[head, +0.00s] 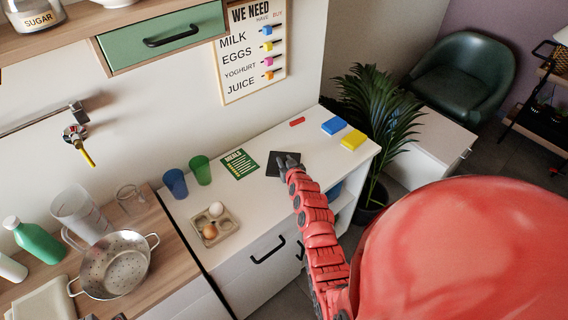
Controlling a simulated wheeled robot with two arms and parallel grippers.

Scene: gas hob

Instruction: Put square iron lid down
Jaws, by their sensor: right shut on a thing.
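The square iron lid (272,167) is a flat dark square at the white counter, between the green meals card and the red block. My right gripper (286,160) reaches in from below and is shut on it near its middle. The fingertips cover part of the lid, and whatever they pinch is hidden. From this angle I cannot tell whether the lid touches the counter (240,205) or hangs just above it. My left gripper is not in view.
The meals card (240,164) lies left of the lid, with a green cup (201,170) and blue cup (175,184) beyond. An egg tray (227,228) sits nearer. Red (297,122), blue (334,126) and yellow (353,140) items lie to the right. Bare counter surrounds the lid.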

